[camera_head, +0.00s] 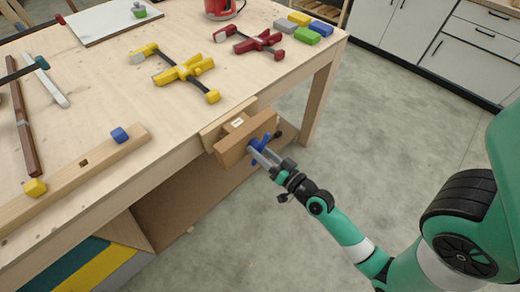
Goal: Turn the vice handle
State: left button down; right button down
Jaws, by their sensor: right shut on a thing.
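The wooden vice (244,139) is fixed to the front edge of the workbench, with its outer jaw facing the right. The blue vice handle (256,151) is on the outer face of that jaw, partly hidden by my gripper. My right gripper (262,155) reaches in from the lower right and is shut on the blue handle. My left gripper is not in view.
The workbench (110,97) holds a yellow clamp (185,70), a red clamp (257,42), coloured blocks (306,34) and a white board (103,19). A wooden bar (75,178) lies along its front edge. The floor (385,125) beside the bench is clear. White cabinets (455,55) stand behind.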

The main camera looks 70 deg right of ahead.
jog(key=shift+c, duration=1.7)
grip_release()
jog(key=shift+s, duration=0.1)
jog(key=b+v, duration=0.7)
jog(key=v, duration=0.4)
jog(key=shift+s, duration=0.2)
jog(key=shift+a+r, duration=0.1)
jog(key=shift+a, duration=0.05)
